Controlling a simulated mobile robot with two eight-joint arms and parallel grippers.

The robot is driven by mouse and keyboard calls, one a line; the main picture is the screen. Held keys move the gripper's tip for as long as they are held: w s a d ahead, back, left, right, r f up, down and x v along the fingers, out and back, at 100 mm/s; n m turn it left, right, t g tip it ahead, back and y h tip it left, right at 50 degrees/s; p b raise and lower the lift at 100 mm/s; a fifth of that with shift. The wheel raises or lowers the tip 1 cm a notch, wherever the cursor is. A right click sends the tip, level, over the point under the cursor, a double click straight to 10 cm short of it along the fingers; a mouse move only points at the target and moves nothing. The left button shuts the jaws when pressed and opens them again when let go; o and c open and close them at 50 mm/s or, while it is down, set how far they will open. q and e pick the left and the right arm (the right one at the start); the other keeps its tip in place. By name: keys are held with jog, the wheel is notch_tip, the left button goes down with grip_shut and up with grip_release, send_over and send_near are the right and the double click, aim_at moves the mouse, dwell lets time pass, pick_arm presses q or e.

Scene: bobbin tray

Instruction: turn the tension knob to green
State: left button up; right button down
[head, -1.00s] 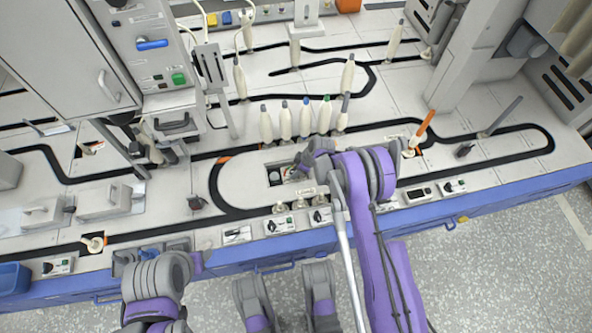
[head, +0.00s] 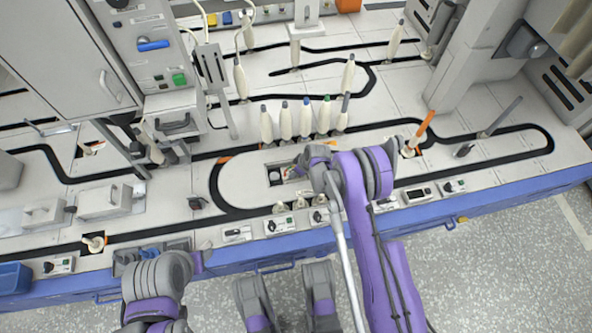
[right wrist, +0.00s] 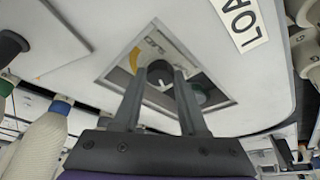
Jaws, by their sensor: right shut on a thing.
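The tension knob (right wrist: 160,73) is black with a white pointer mark. It sits in a square recess in the pale table top, in the right wrist view. A yellow patch shows beyond it and a dark green patch (right wrist: 205,94) to its right. My right gripper (right wrist: 160,80) is shut on the knob, one finger at each side. In the head view my right gripper (head: 299,170) reaches into the recess in the middle of the oval island; the wrist mostly hides the knob there. My left gripper (head: 204,248) is low at the table's front edge, too small to read.
Several upright bobbins (head: 305,120) stand in a row just behind the recess. Small switch panels (head: 280,225) line the front edge. An orange rod (head: 425,126) stands to the right. A black track loops around the island.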

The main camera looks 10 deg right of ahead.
jog(key=m+t+h, duration=0.1)
jog(key=m, duration=0.3)
jog(key=shift+a, duration=0.2)
jog(key=shift+s+a+m+h, duration=0.1)
jog(key=shift+m+h, duration=0.8)
jog(key=shift+m, duration=1.2)
jog(key=shift+c, duration=2.3)
grip_release()
jog(key=p+v, duration=0.3)
jog(key=v, duration=0.7)
jog(key=shift+s+r, duration=0.2)
jog(key=shift+r, duration=0.15)
jog(key=shift+a, duration=0.1)
